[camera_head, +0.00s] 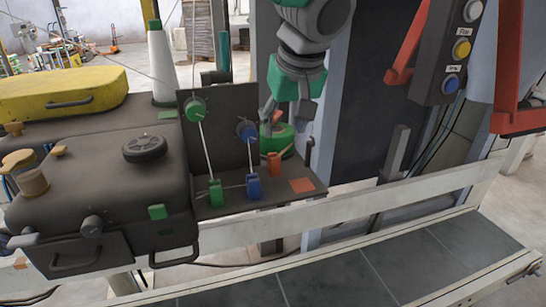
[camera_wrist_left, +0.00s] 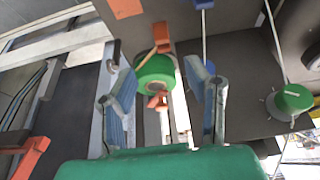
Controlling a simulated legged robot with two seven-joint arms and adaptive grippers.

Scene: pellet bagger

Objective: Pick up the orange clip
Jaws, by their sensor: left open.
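The orange clip (camera_head: 273,165) stands upright on the dark ledge (camera_head: 235,207), right of a blue clip (camera_head: 253,186) and a green clip (camera_head: 215,192). The orange clip also shows in the left wrist view (camera_wrist_left: 161,37), above a green round part (camera_wrist_left: 155,72) with orange at its hub. My left gripper (camera_head: 287,122) hangs above the clip, apart from it, open and empty. In the left wrist view its two fingers (camera_wrist_left: 155,88) frame the green round part, with the clip beyond the fingertips. My right gripper is not in view.
A flat orange square (camera_head: 301,185) lies on the ledge right of the clip. Green (camera_head: 195,109) and blue (camera_head: 247,131) knobs with cords stand on the upright panel behind. A button box (camera_head: 447,50) and red handles are at the right. A pale rail (camera_head: 400,203) runs in front.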

